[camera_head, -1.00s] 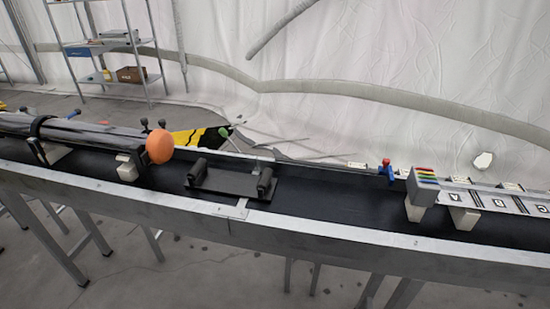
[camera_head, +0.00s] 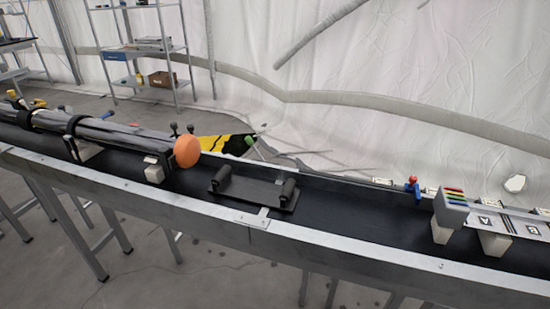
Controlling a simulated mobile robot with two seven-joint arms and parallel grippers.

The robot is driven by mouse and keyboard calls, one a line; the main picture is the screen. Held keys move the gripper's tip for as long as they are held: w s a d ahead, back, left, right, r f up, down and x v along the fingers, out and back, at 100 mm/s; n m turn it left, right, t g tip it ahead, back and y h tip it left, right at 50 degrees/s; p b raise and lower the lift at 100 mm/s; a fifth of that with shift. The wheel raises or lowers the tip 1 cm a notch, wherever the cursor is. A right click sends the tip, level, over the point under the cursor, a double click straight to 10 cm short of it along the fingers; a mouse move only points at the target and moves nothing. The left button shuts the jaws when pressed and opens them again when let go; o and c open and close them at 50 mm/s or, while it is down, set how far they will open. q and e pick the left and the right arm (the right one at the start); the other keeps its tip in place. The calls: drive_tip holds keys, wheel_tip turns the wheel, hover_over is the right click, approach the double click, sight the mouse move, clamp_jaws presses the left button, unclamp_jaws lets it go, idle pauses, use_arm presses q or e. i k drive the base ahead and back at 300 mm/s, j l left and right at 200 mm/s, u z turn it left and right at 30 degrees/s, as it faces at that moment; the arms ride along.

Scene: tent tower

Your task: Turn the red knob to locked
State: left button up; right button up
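A small red knob (camera_head: 413,180) shows at the back edge of the long black-topped bench, right of centre, with a blue part (camera_head: 415,190) just under it. It is too small to tell which way it is turned, and no locked mark is readable. Neither of my grippers is in view.
The bench (camera_head: 335,232) runs across the view with a raised metal rim. On it are a dark cylinder with an orange end (camera_head: 187,151), a black cradle (camera_head: 252,193) and a grey block with coloured stripes (camera_head: 452,206). The surface between cradle and block is clear.

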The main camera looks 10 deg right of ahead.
sight(414, 180)
drive_tip(key=z, duration=1.35)
drive_tip(key=k+j+u, duration=0.1)
drive_tip(key=j+u, duration=0.15)
drive_tip(key=j, duration=0.3)
